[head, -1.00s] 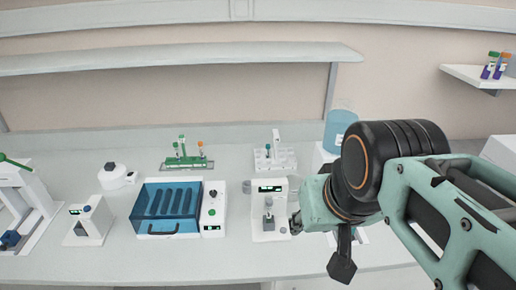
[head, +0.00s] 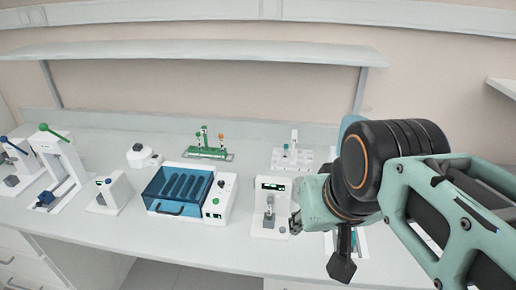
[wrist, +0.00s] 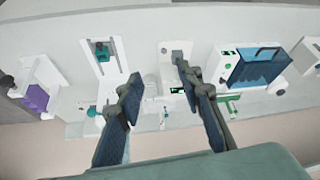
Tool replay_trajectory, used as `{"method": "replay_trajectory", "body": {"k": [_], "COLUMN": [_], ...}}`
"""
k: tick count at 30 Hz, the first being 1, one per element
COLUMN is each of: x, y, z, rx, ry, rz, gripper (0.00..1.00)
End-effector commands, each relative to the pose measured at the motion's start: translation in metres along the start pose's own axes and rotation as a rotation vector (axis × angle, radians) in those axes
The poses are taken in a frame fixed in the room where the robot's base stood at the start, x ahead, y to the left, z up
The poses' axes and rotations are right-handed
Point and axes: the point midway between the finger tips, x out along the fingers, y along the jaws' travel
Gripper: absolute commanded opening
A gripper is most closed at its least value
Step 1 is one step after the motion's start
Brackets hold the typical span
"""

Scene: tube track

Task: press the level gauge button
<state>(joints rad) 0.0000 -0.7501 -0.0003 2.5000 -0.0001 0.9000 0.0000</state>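Several white bench devices could be the level gauge; I cannot tell for sure which it is. One white device (head: 270,207) with a small green display and a grey part in front stands left of my gripper, and it also shows in the wrist view (wrist: 173,76). A smaller white unit (head: 108,193) with a little display and a dark top button stands further left. A blue-lidded box (head: 180,190) has a side panel with a display and knobs. My gripper (wrist: 157,76) is open and empty, with its two dark fingers apart over the bench. In the head view, my wrist hides part of the bench.
A green tube rack (head: 208,153) and a white tube rack (head: 291,157) stand at the back of the bench. A white press-like stand (head: 60,165) is at the left. A shelf (head: 200,50) runs along the wall. The front strip of bench is mostly clear.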

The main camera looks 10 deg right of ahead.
Motion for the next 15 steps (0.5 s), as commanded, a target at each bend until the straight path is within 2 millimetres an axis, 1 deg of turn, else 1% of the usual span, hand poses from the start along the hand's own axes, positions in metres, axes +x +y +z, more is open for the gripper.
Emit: {"method": "replay_trajectory", "body": {"k": [4, 5, 13, 15], "x": [0.0, 0.0, 0.0, 0.0], "y": [-0.0001, -0.0001, -0.0001, -0.0001], "z": [0.0, 0.0, 0.0, 0.0], "rx": [0.0, 0.0, 0.0, 0.0], "ry": [0.0, 0.0, 0.0, 0.0], "rz": [0.0, 0.0, 0.0, 0.0], "gripper": [0.34, 0.32, 0.02, 0.0]}}
